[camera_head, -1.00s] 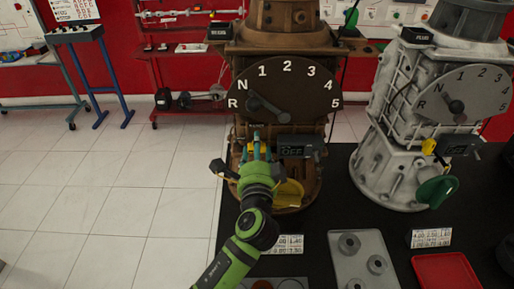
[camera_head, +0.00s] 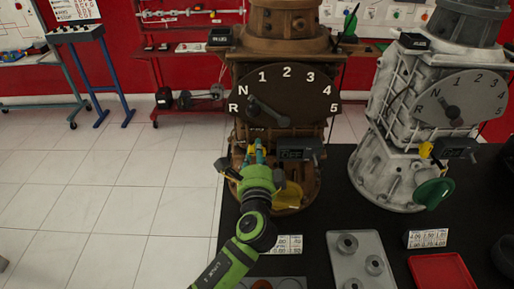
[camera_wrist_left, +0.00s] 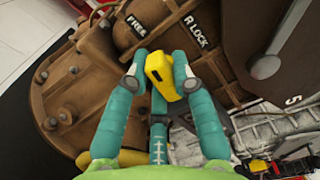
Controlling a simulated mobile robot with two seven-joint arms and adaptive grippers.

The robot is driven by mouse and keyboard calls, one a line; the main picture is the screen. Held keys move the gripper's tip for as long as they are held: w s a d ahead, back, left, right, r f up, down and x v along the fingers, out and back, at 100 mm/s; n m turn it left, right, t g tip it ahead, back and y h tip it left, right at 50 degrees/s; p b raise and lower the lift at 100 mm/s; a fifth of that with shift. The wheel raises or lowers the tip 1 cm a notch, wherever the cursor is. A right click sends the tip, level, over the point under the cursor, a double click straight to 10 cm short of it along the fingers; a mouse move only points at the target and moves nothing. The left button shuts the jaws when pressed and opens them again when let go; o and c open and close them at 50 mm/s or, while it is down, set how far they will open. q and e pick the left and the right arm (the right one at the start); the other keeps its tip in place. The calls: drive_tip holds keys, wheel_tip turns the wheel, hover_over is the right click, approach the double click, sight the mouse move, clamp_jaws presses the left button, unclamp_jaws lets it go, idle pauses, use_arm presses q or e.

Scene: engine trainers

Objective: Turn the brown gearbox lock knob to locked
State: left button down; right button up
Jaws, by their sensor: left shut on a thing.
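The brown gearbox (camera_head: 288,65) stands at the centre of the head view, with a dark gear dial on its front. Its yellow lock knob (camera_wrist_left: 160,72) shows in the left wrist view, below the printed words FREE (camera_wrist_left: 137,26) and LOCK (camera_wrist_left: 197,35). My left gripper (camera_head: 257,149) is at the gearbox front, below the dial. In the wrist view its teal fingers (camera_wrist_left: 158,68) are shut on the yellow knob, one on each side. In the head view the fingers mostly hide the knob. I cannot tell exactly which word the knob points to. My right gripper is not in view.
A grey box with a lever (camera_head: 298,150) sits right beside my gripper. A yellow handle (camera_head: 290,196) is below it. A white gearbox (camera_head: 392,130) stands to the right. A grey tray (camera_head: 347,268) and a red tray (camera_head: 440,272) lie in front. The floor at left is clear.

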use_arm(q)
drive_tip(key=m+p, duration=0.3)
drive_tip(key=shift+a+r+m, duration=0.1)
drive_tip(key=shift+r+m, duration=0.15)
drive_tip(key=shift+m, duration=0.05)
drive_tip(key=m+p, duration=0.3)
drive_tip(key=m, duration=0.1)
drive_tip(key=shift+a+r+m, duration=0.1)
drive_tip(key=shift+m, duration=0.2)
drive_tip(key=m+p, duration=0.3)
drive_tip(key=m, duration=0.1)
drive_tip(key=shift+p, duration=0.3)
drive_tip(key=shift+m+p, duration=0.85)
drive_tip(key=shift+m, duration=0.75)
drive_tip(key=c, duration=1)
unclamp_jaws()
drive_tip(key=shift+c, duration=0.2)
drive_tip(key=s, duration=1.2)
